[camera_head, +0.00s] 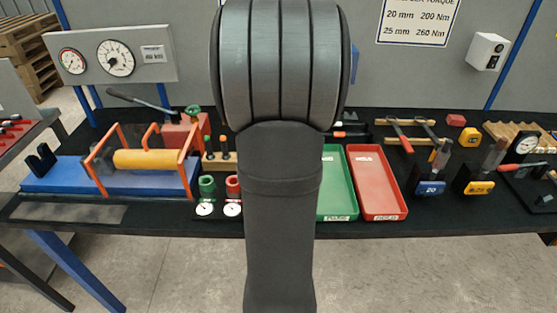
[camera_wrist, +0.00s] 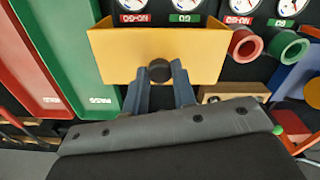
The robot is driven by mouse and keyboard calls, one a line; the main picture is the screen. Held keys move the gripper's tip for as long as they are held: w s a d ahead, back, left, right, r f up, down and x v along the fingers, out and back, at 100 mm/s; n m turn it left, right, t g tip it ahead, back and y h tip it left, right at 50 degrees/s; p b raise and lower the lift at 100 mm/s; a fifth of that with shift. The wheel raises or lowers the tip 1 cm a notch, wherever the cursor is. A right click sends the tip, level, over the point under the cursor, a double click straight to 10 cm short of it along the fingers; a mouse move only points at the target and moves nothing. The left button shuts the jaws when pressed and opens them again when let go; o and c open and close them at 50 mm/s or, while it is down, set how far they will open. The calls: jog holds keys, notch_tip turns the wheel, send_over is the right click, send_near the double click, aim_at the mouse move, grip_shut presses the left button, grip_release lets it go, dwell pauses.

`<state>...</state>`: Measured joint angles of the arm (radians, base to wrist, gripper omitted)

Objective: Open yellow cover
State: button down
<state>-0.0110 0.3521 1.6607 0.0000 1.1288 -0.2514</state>
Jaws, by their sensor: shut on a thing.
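The yellow cover (camera_wrist: 118,50) is a yellow panel with folded sides in the upper middle of the wrist view. A round dark knob (camera_wrist: 160,68) sits near the middle of its lower edge. My gripper (camera_wrist: 160,76) has one finger on each side of the knob and is shut on it. In the head view my own arm blocks the middle of the bench, and I see neither the cover nor the gripper there.
A green tray (camera_head: 337,189) and a red tray (camera_head: 374,188) lie right of my arm. Red and green ring gauges (camera_wrist: 244,44) (camera_wrist: 288,48) and dials (camera_wrist: 242,6) are close to the cover. An orange-framed fixture (camera_head: 190,163) stands on the left.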

jog(key=w, duration=1.1)
jog(key=shift+w, duration=0.4)
jog(key=shift+r, duration=0.1)
jog(key=c, duration=1.2)
grip_release()
notch_tip(320, 180, up, 17)
jog(key=shift+r, duration=0.2)
